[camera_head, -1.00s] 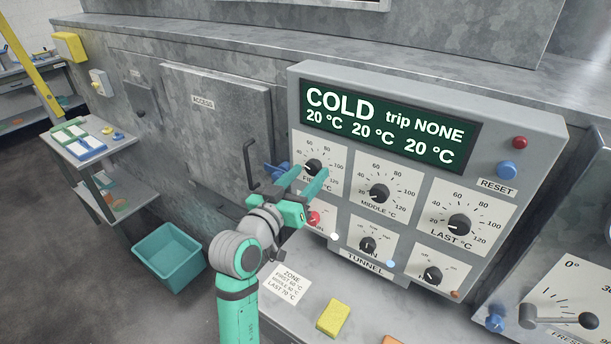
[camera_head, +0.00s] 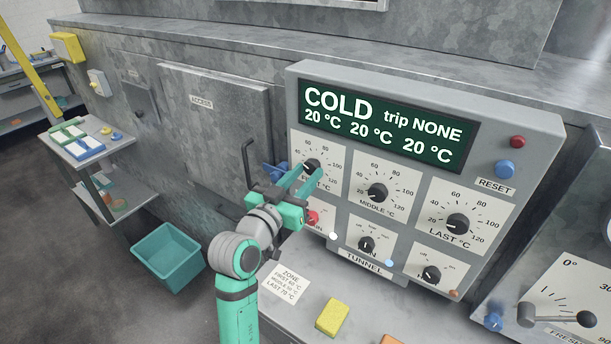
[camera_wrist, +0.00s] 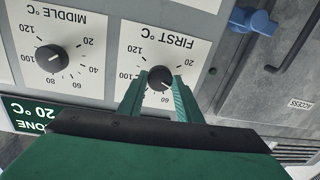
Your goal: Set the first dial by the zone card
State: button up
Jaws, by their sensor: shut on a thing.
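The first dial (camera_head: 311,166) is a black knob at the upper left of the grey tunnel panel, with a printed scale marked FIRST °C. It also shows upside down in the wrist view (camera_wrist: 160,76). My gripper (camera_head: 306,177) has one green finger on each side of this knob and is shut on it; the fingers (camera_wrist: 158,84) flank it in the wrist view. The white pointer is too small to read surely. The zone card (camera_head: 285,282) lies on the ledge below; it lists FIRST, MIDDLE and LAST, with its small figures blurred. The display (camera_head: 388,125) reads COLD, trip NONE, 20 °C three times.
The middle dial (camera_head: 377,193) and last dial (camera_head: 457,225) are to the right of the first. A red button (camera_head: 313,217) and smaller knobs sit below. A yellow block (camera_head: 332,317) lies on the ledge.

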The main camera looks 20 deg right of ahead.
jog(key=m, duration=0.4)
jog(key=shift+f, duration=0.1)
jog(key=shift+m, duration=2.2)
jog(key=o, duration=1)
jog(key=shift+o, duration=0.2)
jog(key=shift+a, duration=0.1)
jog(key=shift+s+a, duration=0.2)
jog(key=shift+a, duration=0.1)
jog(key=v, duration=1)
